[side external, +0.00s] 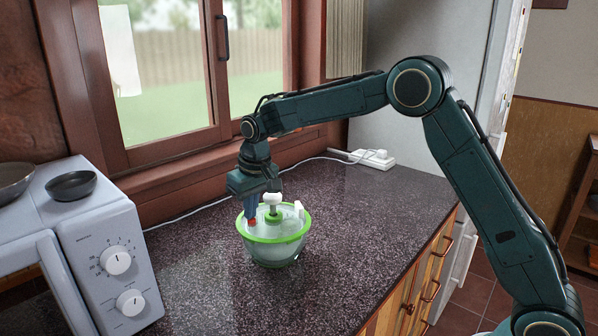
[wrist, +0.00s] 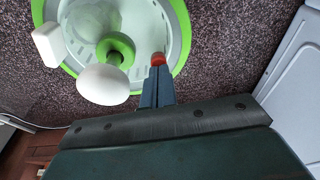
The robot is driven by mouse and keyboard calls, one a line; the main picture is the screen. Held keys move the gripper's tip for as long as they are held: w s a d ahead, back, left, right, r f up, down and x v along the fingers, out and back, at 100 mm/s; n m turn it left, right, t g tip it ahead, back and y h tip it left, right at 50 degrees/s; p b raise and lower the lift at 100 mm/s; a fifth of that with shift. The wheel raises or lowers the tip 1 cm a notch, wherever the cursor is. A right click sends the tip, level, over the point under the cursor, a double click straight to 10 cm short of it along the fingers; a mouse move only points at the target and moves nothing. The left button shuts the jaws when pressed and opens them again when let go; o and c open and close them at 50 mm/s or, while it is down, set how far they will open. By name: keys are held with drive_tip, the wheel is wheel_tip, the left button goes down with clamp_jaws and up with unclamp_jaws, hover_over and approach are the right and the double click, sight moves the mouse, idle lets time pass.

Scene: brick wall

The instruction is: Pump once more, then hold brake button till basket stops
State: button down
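The salad spinner (side external: 262,252) is a clear bowl with a bright green rim and a pale lid, upright on the counter. Its white pump knob (side external: 272,198) stands raised above a green collar; the knob (wrist: 103,84) and collar (wrist: 116,50) also show in the wrist view. A white block (wrist: 46,45) sits at the rim on the far side of the knob from my gripper. My gripper (wrist: 157,66) points down beside the knob, fingers together and empty. A red piece (wrist: 158,58) shows at the fingertips, over the lid; I cannot tell whether it is a button or the tips. Basket motion cannot be judged.
A white oven (side external: 115,262) with dark pans on top stands at the left. A white power strip (side external: 372,158) with a cable lies at the back near the window. The dark speckled counter (side external: 375,215) is clear to the right of the bowl.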

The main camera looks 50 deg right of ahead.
drive_tip(key=shift+r, duration=0.1)
wheel_tip(320, 180, up, 9)
idle(1.6)
drive_tip(key=s+d+r+t, duration=0.15)
drive_tip(key=s+r, duration=0.25)
drive_tip(key=s, duration=0.6)
drive_tip(key=s+d+r, duration=0.2)
drive_tip(key=s+r, duration=0.2)
drive_tip(key=s, duration=0.6)
drive_tip(key=s+d+f+t, duration=0.1)
drive_tip(key=s+f, duration=0.2)
drive_tip(key=s, duration=0.6)
drive_tip(key=s+f+t, duration=0.1)
drive_tip(key=s+f, duration=0.3)
drive_tip(key=s, duration=0.5)
drive_tip(key=shift+s+d, duration=0.35)
drive_tip(key=shift+d, duration=0.05)
